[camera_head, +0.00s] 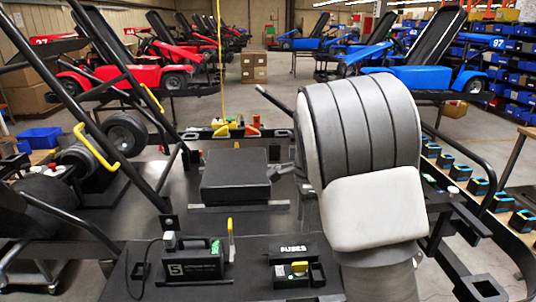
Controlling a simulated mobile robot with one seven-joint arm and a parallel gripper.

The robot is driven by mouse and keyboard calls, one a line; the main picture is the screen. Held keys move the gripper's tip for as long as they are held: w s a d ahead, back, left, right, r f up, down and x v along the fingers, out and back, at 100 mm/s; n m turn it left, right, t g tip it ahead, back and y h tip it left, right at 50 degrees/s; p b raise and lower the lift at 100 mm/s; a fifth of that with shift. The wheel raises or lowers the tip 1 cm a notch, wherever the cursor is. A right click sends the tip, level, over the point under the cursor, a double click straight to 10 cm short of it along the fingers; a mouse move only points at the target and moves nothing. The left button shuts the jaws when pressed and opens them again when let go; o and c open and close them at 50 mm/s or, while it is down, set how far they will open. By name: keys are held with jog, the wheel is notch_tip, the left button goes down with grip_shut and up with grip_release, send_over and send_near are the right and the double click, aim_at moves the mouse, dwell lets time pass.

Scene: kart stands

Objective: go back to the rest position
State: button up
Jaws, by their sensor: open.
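My gripper is not in view. A large grey ribbed and white part of my arm fills the right of centre and hides what is behind it. In front of me is the black deck of a kart stand (262,222). It carries a flat black box (236,176), a black unit marked 5 (194,262) with a cable on its left, and a black holder marked FUSES (293,249). A yellow and white piece with a green light (299,268) sits at the holder's front.
Black frame bars with a yellow handle (96,147) cross the left side. A row of blue-topped pieces (479,187) lines the right side. Red karts (160,75) stand at the back left and blue karts (427,76) at the back right. Cardboard boxes (253,67) stand between them on open floor.

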jog(key=s+r+n+t, duration=0.2)
jog(key=s+n, duration=0.4)
jog(key=s, duration=0.3)
jog(key=s+r+n+t, duration=0.1)
jog(key=s+r+n, duration=0.4)
jog(key=s, duration=0.4)
jog(key=s+r+n+t, duration=0.2)
jog(key=s+r+n, duration=0.2)
jog(key=s, duration=0.5)
jog(key=n, duration=0.2)
jog(key=shift+d+n+t, duration=0.15)
jog(key=shift+n+t, duration=0.15)
